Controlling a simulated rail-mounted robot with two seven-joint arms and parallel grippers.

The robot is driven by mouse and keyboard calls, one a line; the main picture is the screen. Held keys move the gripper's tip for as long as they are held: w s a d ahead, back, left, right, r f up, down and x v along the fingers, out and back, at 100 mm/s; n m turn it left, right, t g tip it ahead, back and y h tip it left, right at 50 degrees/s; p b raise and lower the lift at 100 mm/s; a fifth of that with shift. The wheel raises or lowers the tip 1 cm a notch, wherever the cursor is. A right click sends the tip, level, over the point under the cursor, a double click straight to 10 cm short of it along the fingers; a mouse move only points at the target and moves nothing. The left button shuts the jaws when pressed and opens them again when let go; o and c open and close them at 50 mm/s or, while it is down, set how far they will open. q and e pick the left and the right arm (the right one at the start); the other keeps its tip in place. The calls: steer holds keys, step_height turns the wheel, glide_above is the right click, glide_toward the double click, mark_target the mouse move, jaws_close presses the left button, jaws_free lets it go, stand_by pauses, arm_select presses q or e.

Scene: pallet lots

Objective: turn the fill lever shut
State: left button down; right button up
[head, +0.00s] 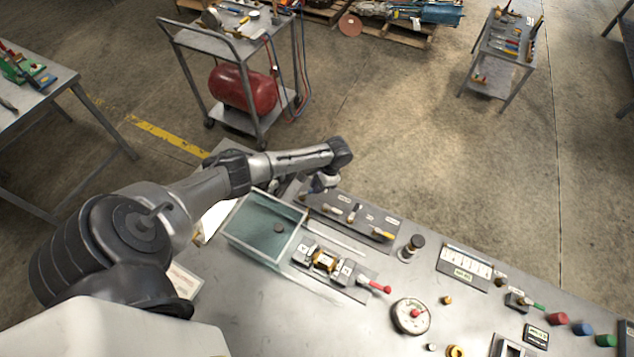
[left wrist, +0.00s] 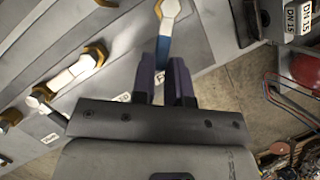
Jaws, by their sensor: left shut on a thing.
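A grey valve panel (head: 365,221) lies on the bench behind the glass tank (head: 234,229), with several small levers on it. My left gripper (head: 320,186) is at the panel's far left end, pointing down; my own arm and hand partly hide that end. In the left wrist view, my left gripper (left wrist: 164,82) is shut on a blue-handled lever (left wrist: 164,48) joined to a white valve with a brass nut. I take it for the fill lever, but cannot read its label. Other white valves (left wrist: 72,76) stand beside it. My right gripper is not in view.
A cart with a red tank (head: 243,88) stands beyond on the floor.

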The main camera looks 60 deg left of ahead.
arm_select(q)
steer(key=d+m+p, duration=0.1)
steer(key=m+y+p, duration=0.1)
steer(key=m+p, duration=0.1)
steer(key=s+d+m+y+p, duration=0.1)
steer(key=m+p, duration=0.1)
steer(key=shift+d+r+t, duration=0.25)
steer(key=shift+d+t, duration=0.1)
steer(key=shift+t, duration=0.05)
steer(key=m+p, duration=0.2)
steer(key=shift+s+d+m+t+y, duration=0.3)
steer(key=shift+s+d, duration=0.05)
steer(key=shift+d, duration=0.05)
steer(key=shift+s+d+f+m+t+p, duration=0.1)
steer(key=shift+s+d+m+t+p, duration=0.15)
steer(key=shift+m+p, duration=0.3)
steer(key=shift+s+d+f+m+t+p, duration=0.1)
steer(key=shift+s+d+m+t+p, duration=0.2)
steer(key=shift+m, duration=0.35)
steer(key=shift+w+a+y, duration=0.1)
steer(key=shift+y, duration=0.2)
steer(key=c, duration=1.1)
jaws_free()
steer(key=shift+f, duration=0.1)
